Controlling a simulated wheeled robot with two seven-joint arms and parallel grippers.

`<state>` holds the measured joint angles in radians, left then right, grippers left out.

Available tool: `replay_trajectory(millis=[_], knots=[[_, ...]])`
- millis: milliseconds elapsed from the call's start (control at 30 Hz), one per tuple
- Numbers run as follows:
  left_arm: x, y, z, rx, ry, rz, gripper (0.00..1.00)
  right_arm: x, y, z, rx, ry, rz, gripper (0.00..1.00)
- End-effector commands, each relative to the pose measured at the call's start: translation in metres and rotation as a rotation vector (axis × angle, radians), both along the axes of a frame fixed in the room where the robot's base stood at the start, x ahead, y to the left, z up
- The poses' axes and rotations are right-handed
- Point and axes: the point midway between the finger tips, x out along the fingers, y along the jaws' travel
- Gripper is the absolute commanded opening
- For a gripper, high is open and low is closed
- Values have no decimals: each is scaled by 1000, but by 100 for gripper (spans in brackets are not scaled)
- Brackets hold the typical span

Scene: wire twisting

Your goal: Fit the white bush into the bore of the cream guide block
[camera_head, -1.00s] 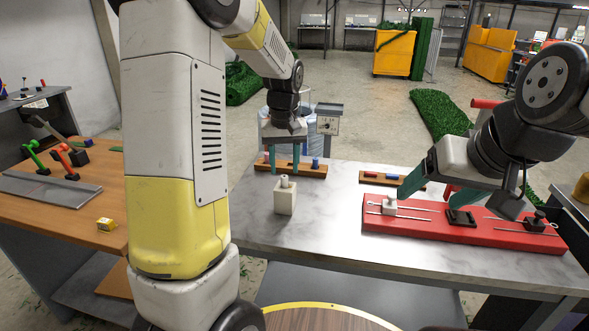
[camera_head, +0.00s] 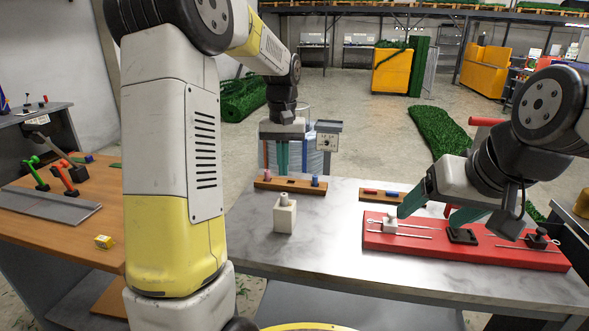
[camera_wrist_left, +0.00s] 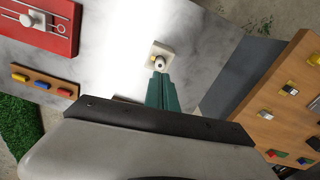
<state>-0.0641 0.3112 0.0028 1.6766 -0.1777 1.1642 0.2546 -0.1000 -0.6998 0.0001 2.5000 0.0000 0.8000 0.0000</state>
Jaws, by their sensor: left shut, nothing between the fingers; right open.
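The cream guide block (camera_head: 285,219) stands upright on the marble-topped table. The white bush (camera_head: 284,200) stands upright at the top of the block and sticks up above it; how deep it sits in the bore cannot be seen. In the left wrist view the bush (camera_wrist_left: 159,63) shows as a round ring at the block (camera_wrist_left: 163,49). My left gripper (camera_head: 282,173) is shut and empty, above and behind the block, pointing down; its fingertips also show in the left wrist view (camera_wrist_left: 161,76). My right gripper (camera_head: 432,216) is open and empty over the red board.
A wooden rack (camera_head: 292,185) with pink and blue pegs lies behind the block. Another rack (camera_head: 381,195) stands farther right. The red board (camera_head: 455,250) carries wires and small blocks. The marble table (camera_head: 330,235) is clear between block and board.

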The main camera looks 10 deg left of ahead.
Motion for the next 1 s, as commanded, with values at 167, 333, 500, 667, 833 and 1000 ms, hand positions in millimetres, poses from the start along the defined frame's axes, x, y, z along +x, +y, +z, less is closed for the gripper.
replay_trajectory(millis=[167, 333, 500, 667, 833, 1000], knots=[[-1, 0, -15, -2, 11, -11, 0, 0, 0, 0, 0, 0, 0, 76], [-1, 0, -35, -2, 10, -10, 0, 0, 0, 0, 0, 0, 0, 76], [0, 0, -51, -2, 9, -10, 0, 0, 0, 0, 0, 0, 0, 76], [0, 0, -57, -2, 7, -9, 0, 0, 0, 0, 0, 0, 0, 76], [0, 0, -58, -2, 6, -9, 0, 0, 0, 0, 0, 0, 0, 76], [0, 0, -58, -2, 6, -9, 0, 0, 0, 0, 0, 0, 0, 76]])
